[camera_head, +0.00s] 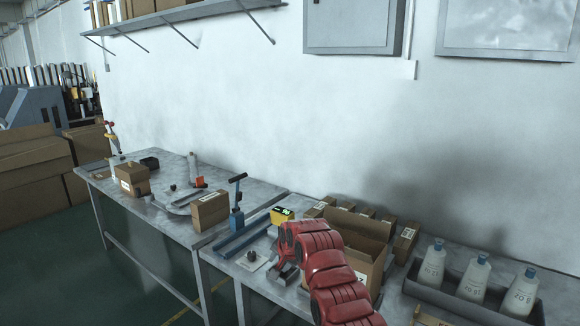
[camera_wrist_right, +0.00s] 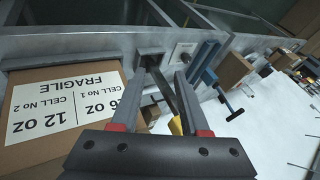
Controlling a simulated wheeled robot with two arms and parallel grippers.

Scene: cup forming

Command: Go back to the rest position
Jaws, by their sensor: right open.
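My red right arm reaches in from the bottom of the head view, and its gripper (camera_head: 287,275) is over the front part of the right table. In the right wrist view the two fingers of this gripper (camera_wrist_right: 161,85) are apart. No object shows clearly held between them. An open cardboard box (camera_head: 365,250) stands just right of the arm, partly hidden by it. In the right wrist view a labelled box (camera_wrist_right: 60,115) reading "FRAGILE" lies left of the fingers. My left gripper is not in view.
A blue press-like tool (camera_head: 237,205) and a small yellow device (camera_head: 282,215) stand left of my arm. A grey tray (camera_head: 455,305) with white bottles (camera_head: 474,277) is at the right. Small boxes (camera_head: 210,210) stand on the left table (camera_head: 165,170). A shelf (camera_head: 190,15) hangs above.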

